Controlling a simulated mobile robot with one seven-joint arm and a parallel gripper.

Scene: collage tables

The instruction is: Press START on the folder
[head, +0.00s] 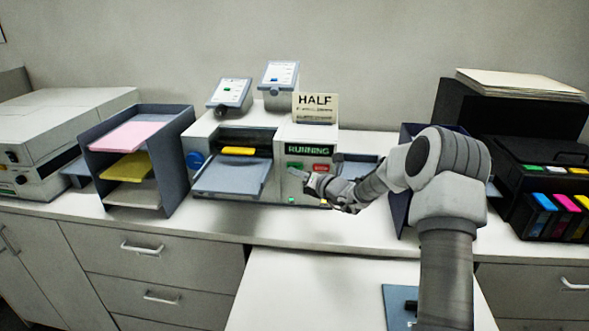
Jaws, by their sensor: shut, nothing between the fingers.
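The folder (265,135) is a white machine at the middle of the counter. A card (315,107) reading HALF stands on top. My gripper (304,176) is shut and empty, its tip at the front panel just below the green button. I cannot tell whether it touches the panel.
A paper rack (170,135) with pink, yellow and pale sheets stands left of the folder. A black printer (545,165) with coloured cartridges is at the right. A lower white table (290,285) lies in front, with a blue item (399,303) on it.

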